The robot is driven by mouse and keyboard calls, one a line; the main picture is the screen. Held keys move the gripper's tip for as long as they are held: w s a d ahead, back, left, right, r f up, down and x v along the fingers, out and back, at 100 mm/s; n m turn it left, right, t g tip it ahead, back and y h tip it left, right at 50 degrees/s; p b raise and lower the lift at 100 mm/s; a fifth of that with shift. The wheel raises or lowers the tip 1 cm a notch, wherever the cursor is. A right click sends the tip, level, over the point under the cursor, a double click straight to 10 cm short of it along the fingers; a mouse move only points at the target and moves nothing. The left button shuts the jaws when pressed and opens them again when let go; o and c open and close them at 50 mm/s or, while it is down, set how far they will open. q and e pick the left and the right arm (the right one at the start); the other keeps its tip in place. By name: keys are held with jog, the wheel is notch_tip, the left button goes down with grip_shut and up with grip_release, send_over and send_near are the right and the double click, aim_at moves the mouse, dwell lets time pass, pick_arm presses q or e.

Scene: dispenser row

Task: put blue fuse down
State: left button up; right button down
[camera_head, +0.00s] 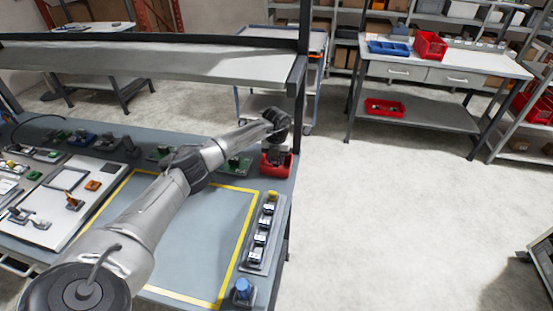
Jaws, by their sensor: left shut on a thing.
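My left arm reaches across the bench from the lower left. My left gripper (278,146) points down over the small red bin (268,171) at the bench's far right corner. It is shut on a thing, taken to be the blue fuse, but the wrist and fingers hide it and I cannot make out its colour. I cannot tell whether the held thing touches the bin. A separate blue piece on a dark base (242,290) stands at the near right of the bench. My right gripper is not in view.
A tray of several small white-topped parts (256,258) lies along the bench's right edge. A yellow-framed mat (215,250) is bare. A light board with parts (42,225) lies left. A shelf (220,62) spans above the bench's back.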

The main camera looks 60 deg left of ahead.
pick_arm(q)
jog(key=shift+a, duration=0.1)
jog(key=o, duration=1)
jog(key=shift+f, duration=0.1)
jog(key=shift+r+p, duration=0.8)
jog(key=shift+r, duration=5.4)
